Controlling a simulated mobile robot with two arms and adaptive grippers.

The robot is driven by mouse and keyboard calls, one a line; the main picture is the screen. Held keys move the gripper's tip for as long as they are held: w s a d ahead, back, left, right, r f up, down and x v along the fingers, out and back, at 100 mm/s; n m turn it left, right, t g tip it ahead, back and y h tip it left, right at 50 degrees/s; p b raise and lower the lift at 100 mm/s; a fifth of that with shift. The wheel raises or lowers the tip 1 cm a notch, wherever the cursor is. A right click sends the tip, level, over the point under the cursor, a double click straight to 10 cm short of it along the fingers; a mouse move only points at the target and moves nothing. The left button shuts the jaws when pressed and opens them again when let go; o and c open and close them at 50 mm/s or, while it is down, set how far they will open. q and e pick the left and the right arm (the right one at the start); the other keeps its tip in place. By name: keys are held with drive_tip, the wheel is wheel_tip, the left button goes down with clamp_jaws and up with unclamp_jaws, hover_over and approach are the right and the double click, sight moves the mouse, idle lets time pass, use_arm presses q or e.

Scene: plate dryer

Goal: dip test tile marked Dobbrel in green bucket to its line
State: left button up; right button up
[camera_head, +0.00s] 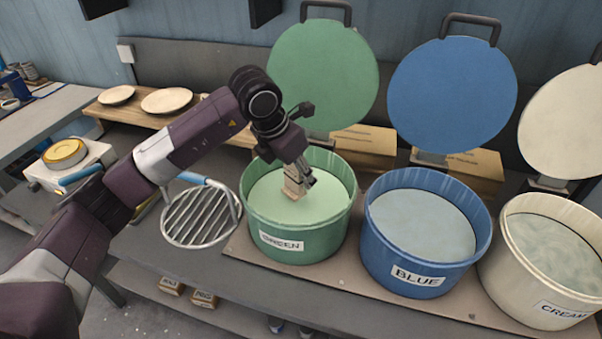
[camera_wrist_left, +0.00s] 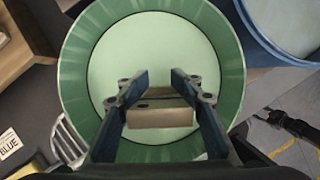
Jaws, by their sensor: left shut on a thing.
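The green bucket (camera_head: 300,230) stands open on the bench, labelled GREEN and filled with pale green liquid. My left gripper (camera_head: 304,182) is inside its rim, shut on a small beige tile (camera_head: 292,184). The tile is over the liquid; I cannot tell how far, if at all, it dips in. In the left wrist view the tile (camera_wrist_left: 160,112) sits between the two fingers of my left gripper (camera_wrist_left: 158,92), with the green bucket (camera_wrist_left: 75,75) around it. No name or line on the tile can be read. My right gripper is not in view.
A blue bucket (camera_head: 420,250) and a cream bucket (camera_head: 545,265) stand open to the right. Raised lids, green (camera_head: 322,75), blue (camera_head: 453,85) and cream (camera_head: 570,120), rise behind. A round metal rack (camera_head: 200,218) lies left of the green bucket. Plates (camera_head: 167,101) sit on a back shelf.

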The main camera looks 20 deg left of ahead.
use_arm(q)
drive_tip(key=shift+f+b, duration=1.25)
drive_tip(key=shift+f, duration=0.35)
drive_tip(key=shift+f+b, duration=2.75)
drive_tip(key=shift+f, duration=0.6)
drive_tip(key=shift+f+b, duration=0.3)
drive_tip(key=shift+b, duration=0.1)
drive_tip(key=shift+r+p, duration=2.25)
drive_tip(key=shift+r, duration=1.75)
drive_tip(key=shift+r+p, duration=1.75)
drive_tip(key=shift+r, duration=1.4)
drive_tip(key=shift+c, duration=0.2)
